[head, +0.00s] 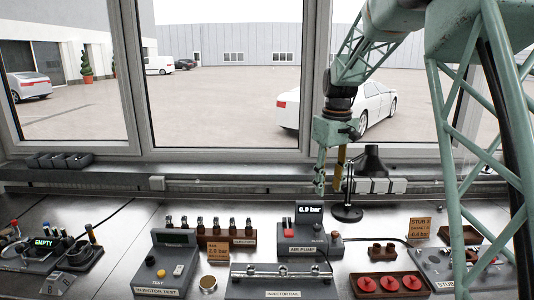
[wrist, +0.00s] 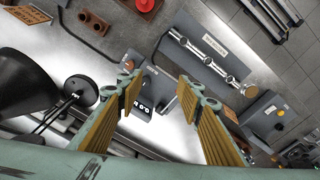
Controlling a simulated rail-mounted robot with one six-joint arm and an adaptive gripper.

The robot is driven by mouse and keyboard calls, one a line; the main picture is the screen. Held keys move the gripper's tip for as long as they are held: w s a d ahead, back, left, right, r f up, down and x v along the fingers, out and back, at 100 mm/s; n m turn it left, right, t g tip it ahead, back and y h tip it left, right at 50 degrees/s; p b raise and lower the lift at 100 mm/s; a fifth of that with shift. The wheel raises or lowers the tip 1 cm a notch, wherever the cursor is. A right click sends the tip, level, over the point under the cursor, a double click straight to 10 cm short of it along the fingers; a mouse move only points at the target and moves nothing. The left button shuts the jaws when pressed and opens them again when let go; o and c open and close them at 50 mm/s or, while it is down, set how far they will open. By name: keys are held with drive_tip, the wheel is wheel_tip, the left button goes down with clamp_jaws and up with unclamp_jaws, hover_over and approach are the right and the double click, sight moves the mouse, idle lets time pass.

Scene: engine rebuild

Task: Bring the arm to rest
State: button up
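My arm, in green lattice links, comes in from the top right of the head view. My gripper (head: 330,182) hangs down above the back of the bench, to the left of the black lamp (head: 372,165). In the wrist view my gripper (wrist: 156,92) has its two ribbed yellow-brown finger pads well apart. Nothing is between them but a view of the bench below.
The lamp also shows at left in the wrist view (wrist: 25,85). On the bench stand the injector rail (head: 280,272), the injector test box (head: 165,258), a rack of injectors (head: 210,235) and a tray with red knobs (head: 390,284). Windows close off the back.

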drive_tip(key=s+r+m+t+b, duration=0.1)
drive_tip(key=s+r, duration=0.2)
drive_tip(key=s, duration=0.7)
drive_tip(key=s+r+m+b, duration=0.1)
drive_tip(key=s+r, duration=0.3)
drive_tip(key=s, duration=0.5)
drive_tip(key=s+r+m+t+b, duration=0.1)
drive_tip(key=s+r, duration=0.2)
drive_tip(key=s, duration=0.7)
drive_tip(key=s+f+m+b, duration=0.1)
drive_tip(key=s+f, duration=0.2)
drive_tip(key=s, duration=1)
drive_tip(key=s+f+m+t+b, duration=0.1)
drive_tip(key=s+f, duration=0.3)
drive_tip(key=s, duration=0.9)
drive_tip(key=shift+s+d+b, duration=0.15)
drive_tip(key=shift+s+b, duration=0.05)
drive_tip(key=shift+b, duration=0.35)
